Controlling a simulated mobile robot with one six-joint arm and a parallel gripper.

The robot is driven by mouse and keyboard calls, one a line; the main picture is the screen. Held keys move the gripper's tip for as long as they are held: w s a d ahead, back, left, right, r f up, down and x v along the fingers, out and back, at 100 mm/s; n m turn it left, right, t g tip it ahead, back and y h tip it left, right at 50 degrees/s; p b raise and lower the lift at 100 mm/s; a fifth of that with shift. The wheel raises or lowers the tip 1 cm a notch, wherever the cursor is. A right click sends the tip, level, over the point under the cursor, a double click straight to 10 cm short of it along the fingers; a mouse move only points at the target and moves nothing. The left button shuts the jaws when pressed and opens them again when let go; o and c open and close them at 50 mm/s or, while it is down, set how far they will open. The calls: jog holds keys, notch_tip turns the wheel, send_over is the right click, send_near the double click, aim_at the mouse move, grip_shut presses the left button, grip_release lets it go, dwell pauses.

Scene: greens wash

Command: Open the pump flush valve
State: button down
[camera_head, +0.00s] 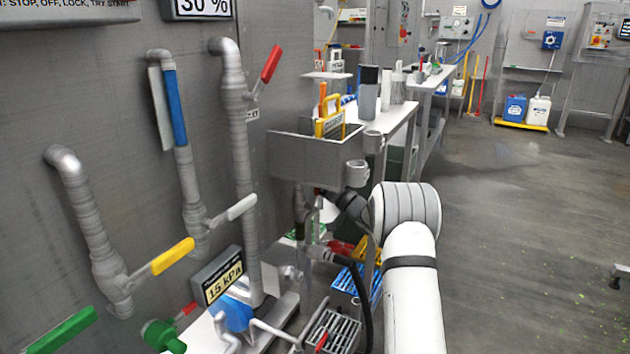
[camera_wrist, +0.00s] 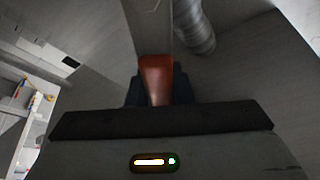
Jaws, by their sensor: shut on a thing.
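A red lever handle (camera_wrist: 156,76) stands between the two dark fingers of my gripper (camera_wrist: 157,92) in the wrist view. The fingers are shut on it from both sides. No label on it can be read, so I cannot confirm from markings that it is the pump flush valve. In the head view my gripper is below the front of a grey box-shaped tray (camera_head: 290,158), beside a vertical pipe fitting (camera_head: 302,212). The fingertips and most of the held handle are hidden there. A grey pipe (camera_wrist: 195,28) runs behind the handle in the wrist view.
Wall pipes at left carry a blue handle (camera_head: 175,105), a yellow lever (camera_head: 172,256), a white lever (camera_head: 233,212), another red lever (camera_head: 270,64) and a green lever (camera_head: 62,330). A display (camera_head: 222,282) reads 15 kPa. The floor (camera_head: 510,230) at right is open.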

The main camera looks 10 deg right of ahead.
jog(key=shift+a+r, duration=0.1)
jog(key=shift+a, duration=0.2)
jog(key=c, duration=1.7)
grip_release()
jog(key=shift+c, duration=0.2)
jog(key=shift+o, duration=0.8)
jog(key=shift+a, duration=0.1)
jog(key=o, duration=0.3)
jog(key=shift+d, duration=0.2)
jog(key=p+v, duration=0.2)
jog(key=v, duration=0.6)
